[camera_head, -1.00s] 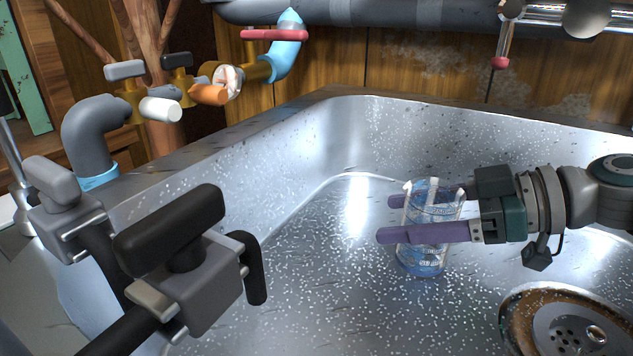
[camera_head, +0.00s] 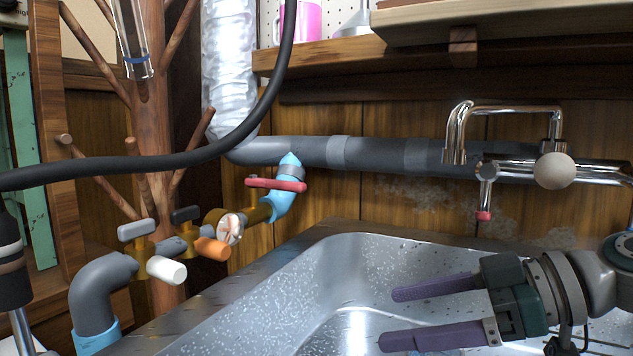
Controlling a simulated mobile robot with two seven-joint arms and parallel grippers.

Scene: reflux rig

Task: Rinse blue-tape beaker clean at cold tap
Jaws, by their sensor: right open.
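My right gripper (camera_head: 408,314) reaches in from the right over the sink (camera_head: 300,275). Its two purple fingers are apart and nothing shows between them. The beaker that stood in the sink is not visible; the sink floor is mostly below the picture. A chrome tap (camera_head: 500,112) with a pale round knob (camera_head: 555,170) and a small red-tipped lever (camera_head: 485,200) is on the back wall, above the gripper. I cannot tell whether it is the cold tap. A clear glass vessel with a blue band (camera_head: 132,45) hangs at the upper left. My left gripper is not in view.
A black hose (camera_head: 165,160) crosses the upper left in front. A wooden peg stand (camera_head: 152,110) is behind it. A grey pipe (camera_head: 380,153) runs below a wooden shelf (camera_head: 320,55).

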